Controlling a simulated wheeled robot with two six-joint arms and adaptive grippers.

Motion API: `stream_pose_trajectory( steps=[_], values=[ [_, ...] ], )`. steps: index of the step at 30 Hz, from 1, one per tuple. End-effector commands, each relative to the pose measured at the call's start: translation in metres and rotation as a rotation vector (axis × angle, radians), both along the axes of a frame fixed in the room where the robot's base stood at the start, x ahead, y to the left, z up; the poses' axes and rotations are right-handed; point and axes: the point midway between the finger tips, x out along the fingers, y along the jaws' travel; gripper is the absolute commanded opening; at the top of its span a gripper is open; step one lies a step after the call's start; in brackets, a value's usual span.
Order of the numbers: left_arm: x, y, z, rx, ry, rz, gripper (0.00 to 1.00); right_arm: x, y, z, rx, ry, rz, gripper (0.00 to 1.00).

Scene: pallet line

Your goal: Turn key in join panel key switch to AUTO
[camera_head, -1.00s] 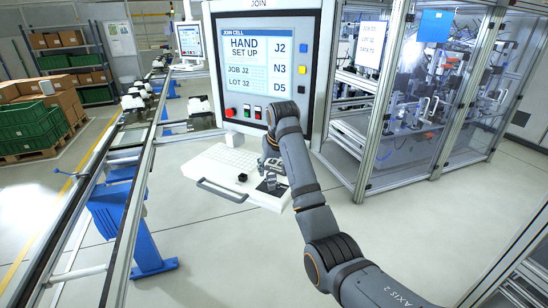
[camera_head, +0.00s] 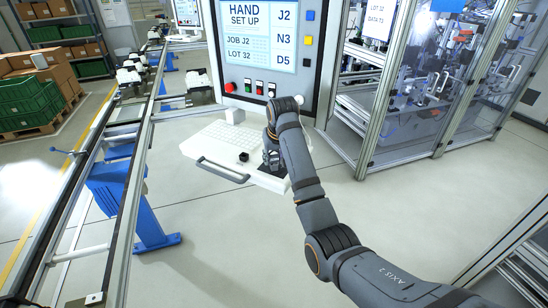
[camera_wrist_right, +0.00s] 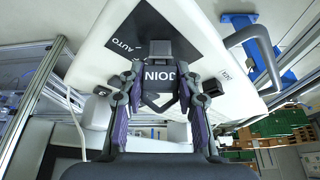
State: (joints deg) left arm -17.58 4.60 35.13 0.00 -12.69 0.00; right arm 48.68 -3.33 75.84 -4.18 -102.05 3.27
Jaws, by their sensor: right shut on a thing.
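The join panel's white shelf (camera_head: 220,146) stands below its screen (camera_head: 258,36), which reads HAND SET UP. In the right wrist view, a black switch plate (camera_wrist_right: 150,25) on the shelf carries an AUTO mark to the left. The key's dark tag, lettered JOIN (camera_wrist_right: 160,76), lies between the fingertips of my right gripper (camera_wrist_right: 160,88). My right gripper is shut on the key at the plate, and it also shows over the shelf's right part in the head view (camera_head: 272,158). The lock itself is hidden behind the key and gripper. My left gripper is not in view.
A black knob (camera_head: 243,157) and a grey handle (camera_head: 222,171) sit on the shelf left of my gripper. A red button (camera_head: 230,87) is under the screen. A conveyor rail (camera_head: 135,190) runs at left, a framed cell (camera_head: 420,100) stands at right.

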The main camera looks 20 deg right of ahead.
Motion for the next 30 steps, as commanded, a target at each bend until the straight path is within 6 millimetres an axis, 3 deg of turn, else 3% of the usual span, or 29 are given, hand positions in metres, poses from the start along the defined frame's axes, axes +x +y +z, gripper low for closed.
stream_pose_trajectory(
  steps=[1, 3, 7, 18, 30],
  values=[
    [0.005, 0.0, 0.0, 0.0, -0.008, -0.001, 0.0, 0.0, 0.0, 0.0, 0.0, 0.001, 0.0, 0.13],
    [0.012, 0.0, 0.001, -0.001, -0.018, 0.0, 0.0, 0.0, 0.0, 0.0, 0.0, 0.001, 0.0, 0.03],
    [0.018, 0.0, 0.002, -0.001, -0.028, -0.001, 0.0, 0.0, 0.001, 0.0, 0.001, 0.001, -0.068, 0.02],
    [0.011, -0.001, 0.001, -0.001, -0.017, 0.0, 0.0, 0.0, 0.001, 0.0, -0.005, 0.002, -0.804, 0.02],
    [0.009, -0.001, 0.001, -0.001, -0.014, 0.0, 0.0, 0.0, 0.0, 0.0, -0.001, 0.002, -0.903, 0.02]
  ],
)
